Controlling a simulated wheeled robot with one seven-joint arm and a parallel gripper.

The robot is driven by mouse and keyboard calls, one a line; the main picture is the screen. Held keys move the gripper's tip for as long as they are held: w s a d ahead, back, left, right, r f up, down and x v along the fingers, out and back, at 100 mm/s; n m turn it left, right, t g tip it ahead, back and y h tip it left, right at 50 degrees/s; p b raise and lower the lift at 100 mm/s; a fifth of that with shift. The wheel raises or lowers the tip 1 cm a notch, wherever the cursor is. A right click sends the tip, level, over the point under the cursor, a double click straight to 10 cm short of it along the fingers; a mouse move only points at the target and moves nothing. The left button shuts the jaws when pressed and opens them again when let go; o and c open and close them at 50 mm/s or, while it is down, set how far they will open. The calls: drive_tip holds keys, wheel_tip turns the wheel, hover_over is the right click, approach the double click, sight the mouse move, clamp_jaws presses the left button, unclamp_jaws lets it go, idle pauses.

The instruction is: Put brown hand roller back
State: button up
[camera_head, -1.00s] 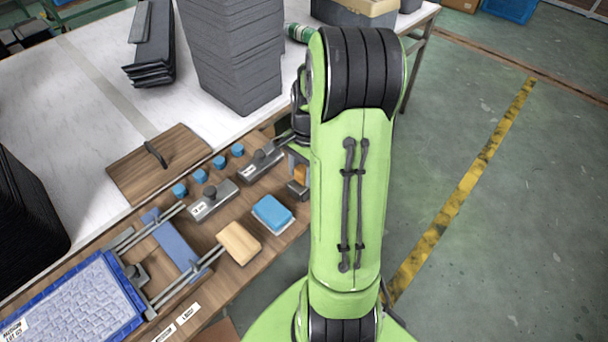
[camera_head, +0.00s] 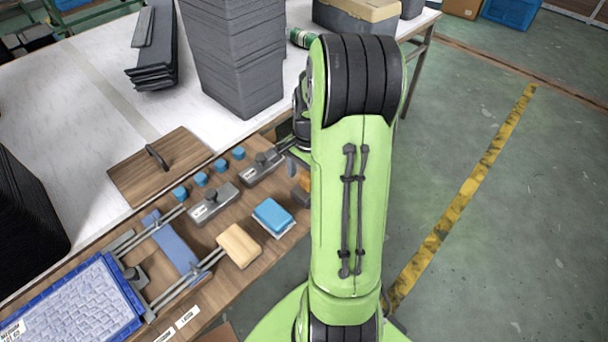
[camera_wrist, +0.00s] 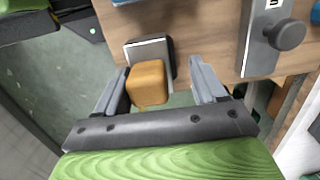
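An orange-brown block (camera_wrist: 149,83) with a white and dark grey piece behind it shows in the wrist view, at the edge of the wooden bench top. It appears to be the brown hand roller, though no roller shape can be made out. In the head view its orange-brown side (camera_head: 302,179) shows just left of my arm, partly hidden. My gripper (camera_wrist: 160,75) is open, with one finger on each side of the block. A gap shows at the right finger; the left finger is close to the block, and contact cannot be told.
The wooden bench top (camera_head: 225,270) holds a blue block (camera_head: 272,214), a tan block (camera_head: 239,245), grey knobbed fixtures (camera_head: 212,205) and blue knobs (camera_head: 201,179). A blue-rimmed tray (camera_head: 125,290) lies at the lower left. Open floor lies right.

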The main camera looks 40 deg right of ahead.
drive_tip(key=shift+s+a+f, duration=0.2)
drive_tip(key=shift+f, duration=0.2)
wheel_tip(320, 180, up, 13)
drive_tip(key=d+p, duration=0.2)
drive_tip(key=p, duration=0.3)
drive_tip(key=s+a+r+n+t+h, duration=0.1)
drive_tip(key=a+r+n, duration=0.35)
drive_tip(key=a, duration=0.35)
drive_tip(key=s+a+r+n+t+h, duration=0.1)
drive_tip(key=s+a+r+n+t, duration=0.1)
drive_tip(key=a+r+n, duration=0.4)
drive_tip(key=s+a+f+n+t, duration=0.1)
drive_tip(key=s+a+n+t, duration=0.1)
drive_tip(key=s+a+n, duration=0.5)
drive_tip(key=shift+s+a+f+t+y, duration=0.2)
drive_tip(key=shift+a+f+t+y, duration=0.1)
drive_tip(key=shift+a+f+y, duration=0.1)
drive_tip(key=shift+r+p, duration=2.8)
drive_tip(key=shift+p, duration=0.05)
